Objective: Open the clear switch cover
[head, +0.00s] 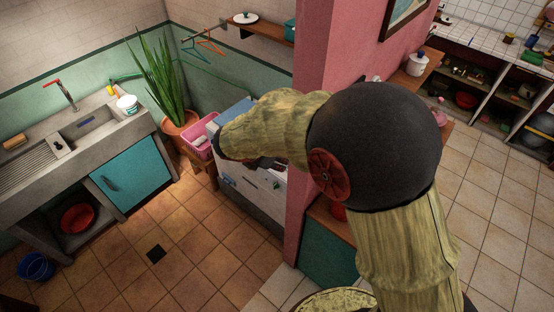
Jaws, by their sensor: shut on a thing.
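The clear switch cover cannot be made out in the head view. My arm comes up from the lower right, bends at a large black joint and reaches left, ending in front of a pale appliance (262,190) beside the pink wall. Dark parts show just under my forearm, too small and shaded to tell apart. My gripper's fingers are hidden behind my forearm, so I cannot see what they touch.
The pink wall (315,110) stands close to my forearm. A potted plant (160,80) and a pink basin (199,142) are left of the appliance. A concrete sink (85,140) is at the left. The tiled floor (170,240) in front is mostly clear.

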